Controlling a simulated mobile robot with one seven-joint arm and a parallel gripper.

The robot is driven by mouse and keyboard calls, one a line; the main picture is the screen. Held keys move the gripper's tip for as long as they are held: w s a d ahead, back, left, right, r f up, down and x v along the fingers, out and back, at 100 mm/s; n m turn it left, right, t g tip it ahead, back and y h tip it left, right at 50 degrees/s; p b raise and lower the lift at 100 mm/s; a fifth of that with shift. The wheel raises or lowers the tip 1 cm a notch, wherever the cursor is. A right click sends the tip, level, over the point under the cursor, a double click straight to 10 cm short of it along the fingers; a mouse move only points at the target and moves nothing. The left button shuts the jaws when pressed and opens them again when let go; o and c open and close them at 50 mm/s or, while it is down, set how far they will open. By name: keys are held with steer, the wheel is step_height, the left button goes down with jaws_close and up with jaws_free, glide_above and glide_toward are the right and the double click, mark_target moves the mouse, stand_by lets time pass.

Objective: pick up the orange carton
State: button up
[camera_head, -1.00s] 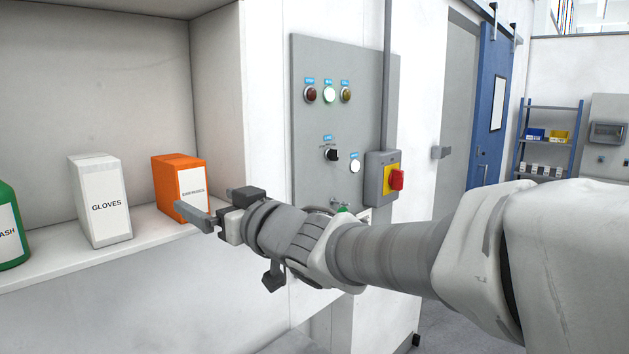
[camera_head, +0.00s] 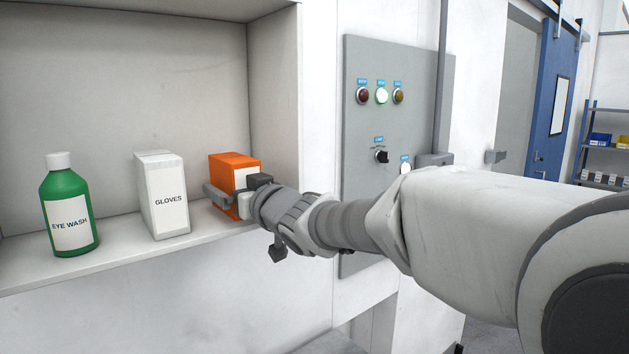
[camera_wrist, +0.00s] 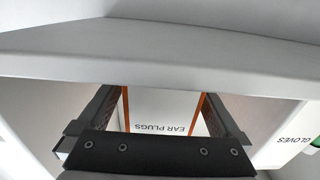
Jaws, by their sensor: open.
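The orange carton (camera_head: 231,165) stands upright on the shelf, to the right of the white gloves box. Its white label shows upside down in the wrist view, reading EAR PLUGS (camera_wrist: 165,125). My gripper (camera_head: 228,192) is open at the front of the carton. In the wrist view my gripper (camera_wrist: 160,110) has one finger on each side of the carton, whose orange edges show between them. I cannot tell whether the fingers touch it. The carton's lower right front is hidden behind my gripper in the head view.
The white gloves box (camera_head: 165,195) stands close to the carton's left. A green eye wash bottle (camera_head: 68,212) is farther left on the shelf (camera_head: 120,253). The alcove's right wall (camera_head: 275,100) and a grey control panel (camera_head: 360,130) are to the right.

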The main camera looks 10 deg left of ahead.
steer(key=c, duration=1.4)
steer(key=shift+c, duration=0.3)
steer(key=shift+r, duration=0.1)
